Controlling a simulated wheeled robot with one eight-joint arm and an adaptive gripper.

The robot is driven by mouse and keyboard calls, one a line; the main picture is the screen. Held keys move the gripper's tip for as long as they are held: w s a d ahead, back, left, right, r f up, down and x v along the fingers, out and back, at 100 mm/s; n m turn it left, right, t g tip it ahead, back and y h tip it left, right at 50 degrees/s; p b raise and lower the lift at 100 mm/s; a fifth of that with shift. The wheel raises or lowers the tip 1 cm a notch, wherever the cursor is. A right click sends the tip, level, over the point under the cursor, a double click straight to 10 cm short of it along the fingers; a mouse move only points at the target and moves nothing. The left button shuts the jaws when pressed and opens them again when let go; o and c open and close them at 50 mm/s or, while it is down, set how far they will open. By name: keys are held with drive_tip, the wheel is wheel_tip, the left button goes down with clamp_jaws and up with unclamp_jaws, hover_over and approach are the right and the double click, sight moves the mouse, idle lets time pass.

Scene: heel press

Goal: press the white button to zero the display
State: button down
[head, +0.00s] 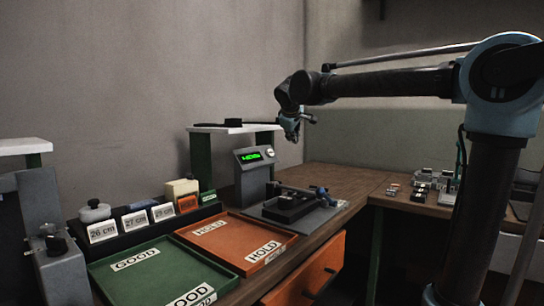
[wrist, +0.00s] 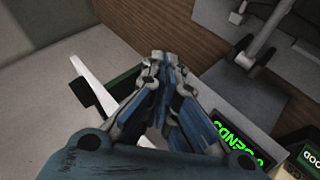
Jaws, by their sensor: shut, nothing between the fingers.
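The grey display unit (head: 252,178) stands on the bench in front of a white-topped green stand. Its lit green display (head: 249,157) also shows in the wrist view (wrist: 235,148), with characters I cannot read surely. The white button (head: 270,152) is on the unit's face, right of the display. I cannot make it out in the wrist view. My gripper (head: 292,136) is shut and empty, in the air above and to the right of the unit, apart from the button. Its closed fingertips show in the wrist view (wrist: 160,60).
A white shelf (head: 228,128) on green legs stands behind the unit. A black fixture (head: 285,207) on a grey plate is at its front right. An orange HOLD tray (head: 215,229) and green GOOD tray (head: 160,268) lie to the left. The space above them is free.

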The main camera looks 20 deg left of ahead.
drive_tip(key=shift+f, duration=0.1)
drive_tip(key=w+a+f, duration=0.2)
drive_tip(key=a+f, duration=0.3)
drive_tip(key=a, duration=0.1)
drive_tip(key=shift+w+a, duration=0.25)
drive_tip(key=shift+w, duration=0.05)
idle(0.3)
drive_tip(key=shift+w+a+f, duration=0.2)
drive_tip(key=shift+a+f, duration=0.35)
drive_tip(key=shift+a, duration=0.1)
idle(2.5)
drive_tip(key=shift+d, duration=0.1)
drive_tip(key=shift+s+d+r, duration=0.25)
drive_tip(key=shift+d+r, duration=0.3)
idle(0.4)
drive_tip(key=shift+s+d+r, duration=0.25)
drive_tip(key=shift+d+r, duration=0.25)
drive_tip(key=shift+d, duration=0.15)
drive_tip(key=shift+s+d+r, duration=0.25)
drive_tip(key=shift+d+r, duration=0.25)
drive_tip(key=shift+d, duration=0.1)
drive_tip(key=shift+s+d+r, duration=0.25)
drive_tip(key=shift+d+r, duration=0.25)
drive_tip(key=shift+d, duration=0.15)
drive_tip(key=shift+d, duration=0.1)
